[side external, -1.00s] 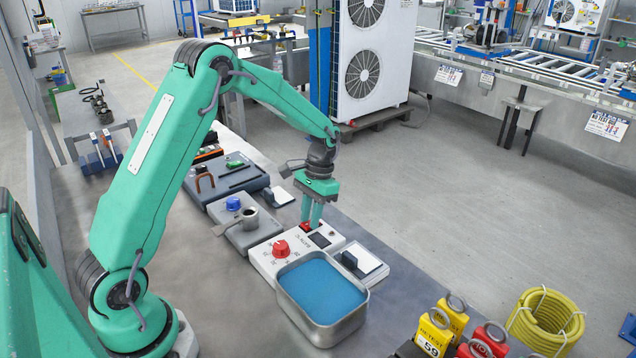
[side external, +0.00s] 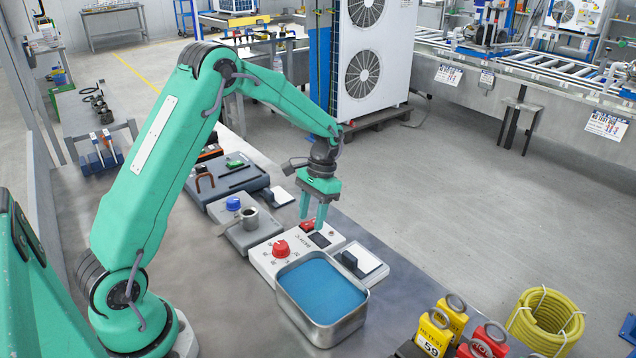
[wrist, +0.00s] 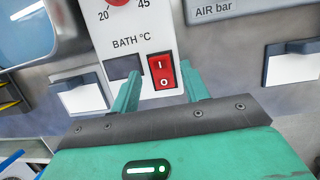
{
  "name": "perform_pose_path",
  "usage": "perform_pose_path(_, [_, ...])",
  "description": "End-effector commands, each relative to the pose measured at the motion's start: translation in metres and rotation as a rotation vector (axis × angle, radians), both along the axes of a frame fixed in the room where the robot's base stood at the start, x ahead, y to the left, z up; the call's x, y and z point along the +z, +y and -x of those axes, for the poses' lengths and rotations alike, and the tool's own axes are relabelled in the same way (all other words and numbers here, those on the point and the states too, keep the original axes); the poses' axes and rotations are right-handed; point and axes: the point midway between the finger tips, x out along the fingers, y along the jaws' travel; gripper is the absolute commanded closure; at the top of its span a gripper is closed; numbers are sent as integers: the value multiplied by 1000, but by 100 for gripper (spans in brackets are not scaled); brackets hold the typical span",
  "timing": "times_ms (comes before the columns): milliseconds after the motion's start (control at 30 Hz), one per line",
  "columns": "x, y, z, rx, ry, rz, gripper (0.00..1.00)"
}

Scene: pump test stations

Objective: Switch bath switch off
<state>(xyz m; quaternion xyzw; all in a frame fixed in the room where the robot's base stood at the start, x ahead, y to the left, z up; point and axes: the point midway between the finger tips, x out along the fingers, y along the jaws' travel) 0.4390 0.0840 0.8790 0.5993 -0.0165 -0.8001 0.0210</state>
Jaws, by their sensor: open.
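The bath switch is a red rocker (wrist: 162,72) marked I and O, on a white panel (wrist: 150,25) labelled BATH °C. It also shows as a small red patch (side external: 307,225) in the side external view. I cannot tell which half is pressed in. My gripper (side external: 313,217) is open and empty, pointing down just above the switch. In the wrist view the fingers (wrist: 160,72) stand either side of the rocker. The bath (side external: 320,288) is a metal tank of blue liquid beside the panel.
A red dial (side external: 281,249) and a dark display (wrist: 125,66) share the panel. A block with a blue knob (side external: 233,204) and metal cup stands behind it. A white card in a dark holder (side external: 362,259) stands to the right. Yellow and red tagged weights (side external: 438,330) are at front right.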

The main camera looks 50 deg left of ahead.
Motion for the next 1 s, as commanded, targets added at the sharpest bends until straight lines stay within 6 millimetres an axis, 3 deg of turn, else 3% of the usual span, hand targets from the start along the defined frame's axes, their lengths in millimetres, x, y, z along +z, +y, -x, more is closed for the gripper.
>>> perform_pose_path(600, [64,3,-19,-1,-2,-1,55])
perform_pose_path(1000, [72,3,-21,-1,0,-1,55])
